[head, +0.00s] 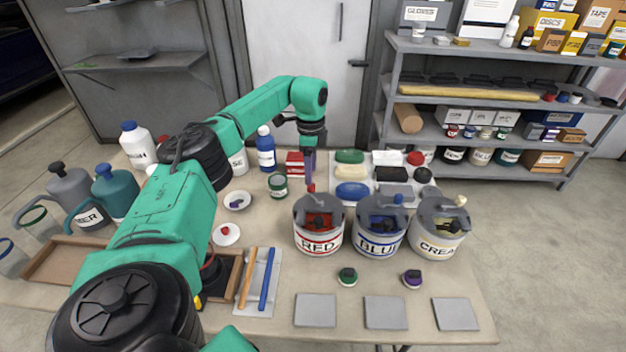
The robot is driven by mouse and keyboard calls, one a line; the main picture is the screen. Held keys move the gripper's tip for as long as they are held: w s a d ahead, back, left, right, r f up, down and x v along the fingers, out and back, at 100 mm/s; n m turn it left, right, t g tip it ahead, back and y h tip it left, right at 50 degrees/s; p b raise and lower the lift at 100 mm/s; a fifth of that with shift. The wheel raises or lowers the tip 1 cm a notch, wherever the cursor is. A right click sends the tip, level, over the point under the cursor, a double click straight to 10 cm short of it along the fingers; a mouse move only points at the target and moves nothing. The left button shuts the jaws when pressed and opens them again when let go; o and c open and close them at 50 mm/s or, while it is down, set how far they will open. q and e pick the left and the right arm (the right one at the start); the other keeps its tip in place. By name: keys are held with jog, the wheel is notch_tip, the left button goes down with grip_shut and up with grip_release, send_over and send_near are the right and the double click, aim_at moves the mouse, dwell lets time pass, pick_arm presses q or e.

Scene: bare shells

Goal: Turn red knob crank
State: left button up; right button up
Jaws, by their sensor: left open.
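The tin marked RED (319,243) stands on the table, with a grey lid and crank on top and red paint showing inside. The crank's red knob (311,188) sticks up at the back left of the lid. My left gripper (309,172) points down just above the red knob, open. Whether its fingers are around the knob or only over it, I cannot tell. My right gripper is not in view.
Tins marked BLUE (378,243) and CREAM (436,246) with similar cranks stand close on the right. Small green (347,277) and purple (412,279) knobbed pieces lie in front, before grey square plates (315,310). A white bottle (137,144) and jugs (114,192) stand left.

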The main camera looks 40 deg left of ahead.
aim_at(315, 194)
pick_arm(q)
notch_tip(315, 194, down, 4)
jog(key=shift+s+d+f, duration=0.1)
jog(key=shift+f, duration=0.3)
jog(key=shift+r, duration=0.1)
grip_shut()
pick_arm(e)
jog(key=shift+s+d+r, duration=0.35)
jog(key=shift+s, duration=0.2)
